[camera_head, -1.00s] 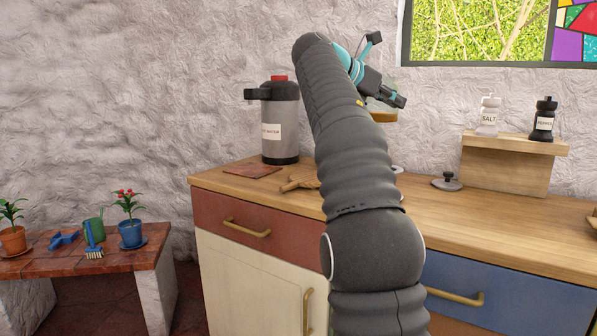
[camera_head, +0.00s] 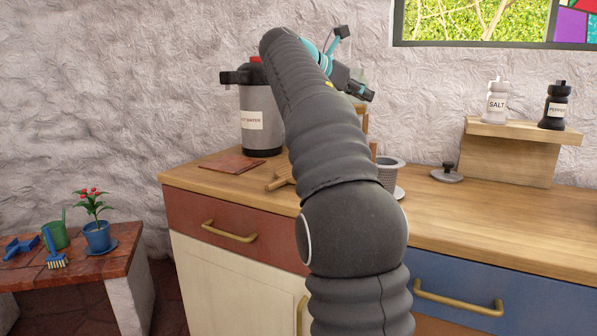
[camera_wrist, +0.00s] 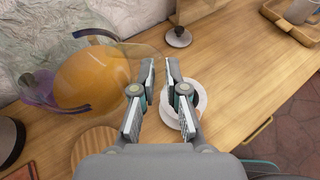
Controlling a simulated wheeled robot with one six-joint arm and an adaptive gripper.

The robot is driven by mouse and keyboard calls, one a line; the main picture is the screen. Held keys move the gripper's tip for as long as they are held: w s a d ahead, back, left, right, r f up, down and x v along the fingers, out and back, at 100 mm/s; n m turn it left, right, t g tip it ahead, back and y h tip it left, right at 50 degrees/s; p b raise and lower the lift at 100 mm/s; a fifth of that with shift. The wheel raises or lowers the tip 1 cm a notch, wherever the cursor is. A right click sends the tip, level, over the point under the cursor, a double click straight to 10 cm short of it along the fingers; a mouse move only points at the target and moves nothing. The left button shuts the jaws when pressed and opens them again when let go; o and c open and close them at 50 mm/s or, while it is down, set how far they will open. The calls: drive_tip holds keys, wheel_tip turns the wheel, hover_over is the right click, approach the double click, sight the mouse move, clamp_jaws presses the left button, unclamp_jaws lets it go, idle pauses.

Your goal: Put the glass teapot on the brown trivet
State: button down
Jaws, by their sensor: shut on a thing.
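The glass teapot (camera_wrist: 92,78) is clear, with orange contents, at the left of the wrist view. In the head view, a little of its glass (camera_head: 359,78) shows behind my arm, above the counter. My gripper (camera_wrist: 160,78) is shut on the teapot, seemingly at its handle; the exact contact is unclear. In the head view, my gripper (camera_head: 360,92) is raised above the counter. A round slatted wooden trivet (camera_wrist: 96,145) lies below; its handle end (camera_head: 279,180) shows left of my arm. A flat reddish-brown square (camera_head: 231,165) lies farther left. Which is the brown trivet is unclear.
A hot water dispenser (camera_head: 262,122) stands behind the square. A wooden shelf (camera_head: 510,155) holds salt and pepper shakers.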

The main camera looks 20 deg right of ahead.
drive_tip(key=shift+w+a+f+b, duration=0.2)
drive_tip(key=shift+w+a+f, duration=0.6)
drive_tip(key=shift+a+f, duration=1.35)
drive_tip(key=shift+w+a+f+b, duration=0.25)
drive_tip(key=shift+w+a+f, duration=0.85)
drive_tip(key=shift+f, duration=1.8)
drive_tip(key=shift+w+a+f+b, duration=0.2)
drive_tip(key=shift+w+a+f, duration=0.35)
drive_tip(key=shift+a+f, duration=1.7)
drive_tip(key=shift+d+f, duration=0.25)
drive_tip(key=shift+f, duration=0.2)
drive_tip(key=c, duration=1.2)
unclamp_jaws()
